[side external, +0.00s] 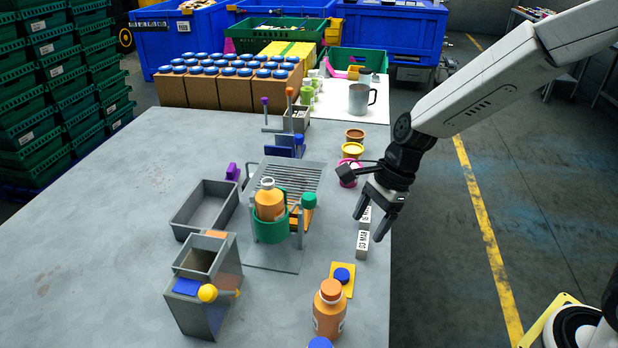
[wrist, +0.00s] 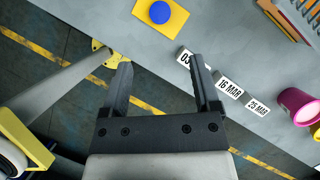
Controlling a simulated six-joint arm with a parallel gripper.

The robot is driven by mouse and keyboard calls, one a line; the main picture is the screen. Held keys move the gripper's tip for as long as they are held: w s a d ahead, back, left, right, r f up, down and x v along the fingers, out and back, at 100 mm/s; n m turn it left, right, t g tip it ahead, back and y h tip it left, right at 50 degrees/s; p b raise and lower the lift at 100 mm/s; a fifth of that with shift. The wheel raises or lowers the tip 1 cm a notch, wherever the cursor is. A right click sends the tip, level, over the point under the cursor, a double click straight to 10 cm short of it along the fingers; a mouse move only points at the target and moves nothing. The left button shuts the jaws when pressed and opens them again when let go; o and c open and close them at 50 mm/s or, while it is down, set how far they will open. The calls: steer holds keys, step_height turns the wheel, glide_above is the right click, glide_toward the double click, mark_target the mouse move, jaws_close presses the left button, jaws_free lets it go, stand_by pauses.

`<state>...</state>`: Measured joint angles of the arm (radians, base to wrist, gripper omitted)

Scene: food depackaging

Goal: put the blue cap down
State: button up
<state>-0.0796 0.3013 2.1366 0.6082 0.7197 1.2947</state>
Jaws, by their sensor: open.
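A blue cap (side external: 342,275) lies on a small yellow square pad (side external: 335,291) near the table's right edge. In the wrist view, the blue cap (wrist: 159,12) and yellow pad (wrist: 172,27) show at the top, beyond the fingertips. My gripper (side external: 368,226) is open and empty, over the table's right edge by the date blocks. It is apart from the cap, which lies nearer the camera. In the wrist view my gripper (wrist: 161,62) has nothing between its fingers. Another blue round top (side external: 320,342) is cut off at the bottom edge.
Date blocks (side external: 362,244) stand close under my gripper. An orange bottle (side external: 329,308) stands beside the yellow pad. Pink and yellow tubs (side external: 352,151) line the right edge. A rack with a green holder (side external: 270,231) stands left. The table's left side is clear.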

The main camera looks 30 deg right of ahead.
steer(key=shift+d, duration=0.1)
steer(key=s+d+f+n+t+h, duration=0.1)
steer(key=s+d+n+h, duration=0.3)
steer(key=s+d+n, duration=0.5)
steer(key=n+t, duration=0.1)
steer(key=n, duration=0.9)
steer(key=shift+d+f+h, duration=0.2)
steer(key=shift+d+h, duration=0.05)
steer(key=shift+h, duration=0.05)
